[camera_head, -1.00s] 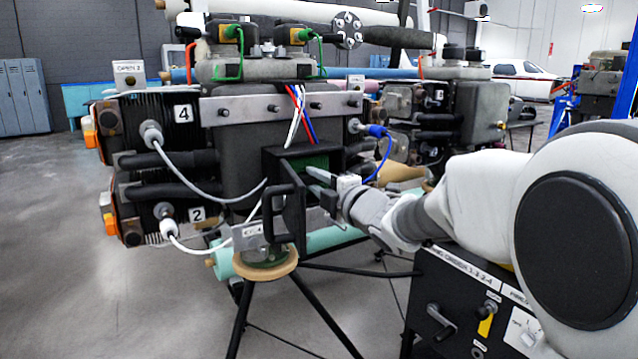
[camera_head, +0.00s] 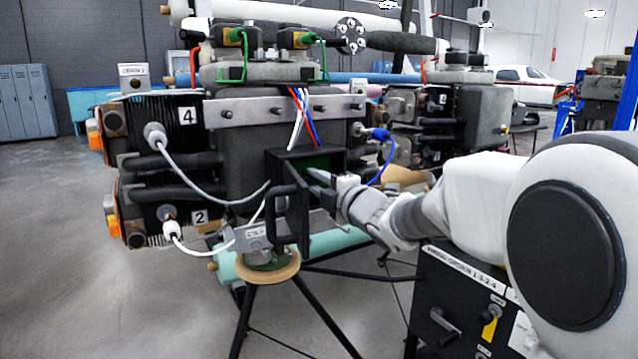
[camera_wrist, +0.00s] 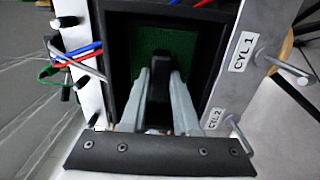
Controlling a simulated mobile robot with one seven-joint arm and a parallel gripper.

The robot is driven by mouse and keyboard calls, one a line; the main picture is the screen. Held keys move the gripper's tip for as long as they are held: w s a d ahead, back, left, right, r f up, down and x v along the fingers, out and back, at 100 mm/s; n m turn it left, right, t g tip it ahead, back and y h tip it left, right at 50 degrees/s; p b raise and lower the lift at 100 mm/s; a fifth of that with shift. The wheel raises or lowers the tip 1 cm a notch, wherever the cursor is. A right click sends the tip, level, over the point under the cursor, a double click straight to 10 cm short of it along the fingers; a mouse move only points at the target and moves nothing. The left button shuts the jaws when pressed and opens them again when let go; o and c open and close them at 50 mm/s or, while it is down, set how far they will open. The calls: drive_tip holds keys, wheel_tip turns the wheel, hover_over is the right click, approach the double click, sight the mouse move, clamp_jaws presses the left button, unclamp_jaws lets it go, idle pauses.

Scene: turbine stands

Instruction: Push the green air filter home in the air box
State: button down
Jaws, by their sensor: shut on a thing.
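The air box (camera_head: 290,155) is a black open-fronted box on the engine, with its black door (camera_head: 302,215) swung open. The green air filter (camera_wrist: 163,48) sits inside it, framed by the dark walls in the wrist view. A dark patch of its green face (camera_head: 318,163) shows in the head view. My gripper (camera_wrist: 160,78) reaches into the opening, its two grey fingers shut on the filter's black grip (camera_wrist: 161,64). In the head view my gripper (camera_head: 325,182) is at the box mouth. How deep the filter sits cannot be told.
The door's black handle (camera_head: 276,205) stands out left of my gripper. Red, white and blue wires (camera_head: 302,115) hang above the box, and a blue cable (camera_head: 386,155) loops at its right. A black control panel (camera_head: 455,300) stands below my arm.

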drive_tip(key=shift+w+a+r, duration=0.2)
drive_tip(key=shift+w+r, duration=0.05)
drive_tip(key=c, duration=0.6)
unclamp_jaws()
drive_tip(key=shift+f, duration=0.1)
drive_tip(key=shift+c, duration=0.2)
drive_tip(key=shift+o, duration=0.3)
drive_tip(key=shift+o, duration=0.2)
drive_tip(key=shift+f, duration=0.1)
drive_tip(key=shift+o, duration=0.6)
drive_tip(key=b+v, duration=0.1)
drive_tip(key=v, duration=0.6)
drive_tip(key=shift+b, duration=0.35)
